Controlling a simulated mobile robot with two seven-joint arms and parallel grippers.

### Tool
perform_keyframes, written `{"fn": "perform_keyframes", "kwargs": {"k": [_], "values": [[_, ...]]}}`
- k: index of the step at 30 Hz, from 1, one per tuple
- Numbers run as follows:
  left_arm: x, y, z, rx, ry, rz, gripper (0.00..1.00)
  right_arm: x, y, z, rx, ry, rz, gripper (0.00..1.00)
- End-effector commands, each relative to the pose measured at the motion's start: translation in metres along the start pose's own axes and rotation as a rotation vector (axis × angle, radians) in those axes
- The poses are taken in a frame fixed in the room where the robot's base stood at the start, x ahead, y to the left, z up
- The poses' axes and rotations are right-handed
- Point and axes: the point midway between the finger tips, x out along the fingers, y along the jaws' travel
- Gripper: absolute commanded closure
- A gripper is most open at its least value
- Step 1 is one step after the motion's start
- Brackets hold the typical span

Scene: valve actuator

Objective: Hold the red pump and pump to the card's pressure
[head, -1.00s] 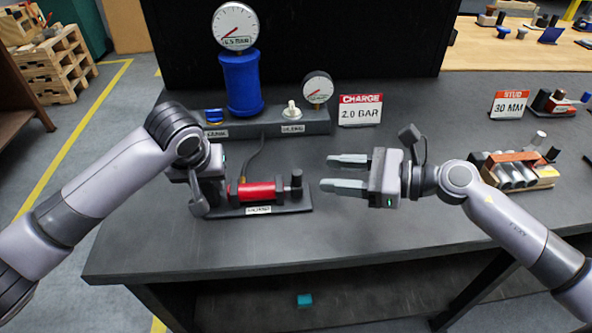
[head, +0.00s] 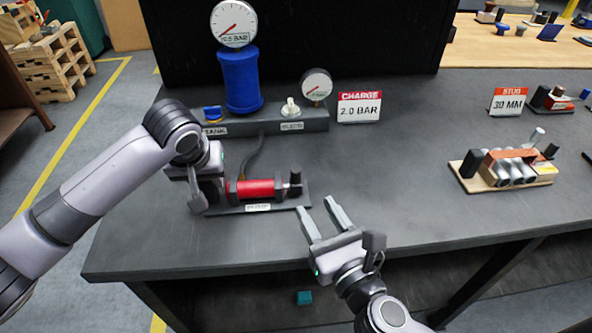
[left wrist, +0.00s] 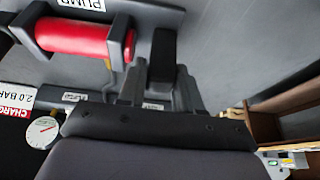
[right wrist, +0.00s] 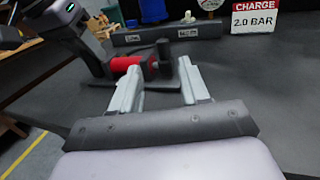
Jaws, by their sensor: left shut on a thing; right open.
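The red pump (head: 256,189) lies on a dark base plate with a label, near the front left of the table. It also shows in the left wrist view (left wrist: 72,38) and the right wrist view (right wrist: 125,64). My left gripper (head: 218,190) is shut on the pump's left end, on a dark part. The pump's right end has a black upright handle (head: 295,184). My right gripper (head: 322,221) is open and empty, in front and right of the handle, with fingers pointing towards it. The card (head: 359,107) reads CHARGE 2.0 BAR. The large gauge (head: 233,24) sits above a blue tank (head: 241,80).
A grey manifold (head: 260,124) behind the pump carries a blue valve knob (head: 213,114), a white knob (head: 291,108) and a small gauge (head: 316,85). A wooden rack (head: 510,172) and a STUD 30 MM card (head: 507,101) stand at the right. The table's middle is clear.

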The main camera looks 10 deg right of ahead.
Motion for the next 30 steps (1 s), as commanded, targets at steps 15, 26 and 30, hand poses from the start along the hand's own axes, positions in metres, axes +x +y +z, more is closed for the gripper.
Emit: {"fn": "perform_keyframes", "kwargs": {"k": [15,26,30], "values": [[0.001,-0.001,0.000,-0.001,-0.001,-0.002,1.00,0.054,-0.003,-0.002,0.004,0.013,-0.030,0.55],[0.001,-0.001,0.000,-0.001,-0.001,-0.002,1.00,0.106,-0.004,-0.004,0.003,0.015,-0.029,0.55],[0.001,-0.001,0.000,-0.001,-0.001,-0.002,1.00,0.114,-0.004,-0.004,0.003,0.015,-0.029,0.55]]}}
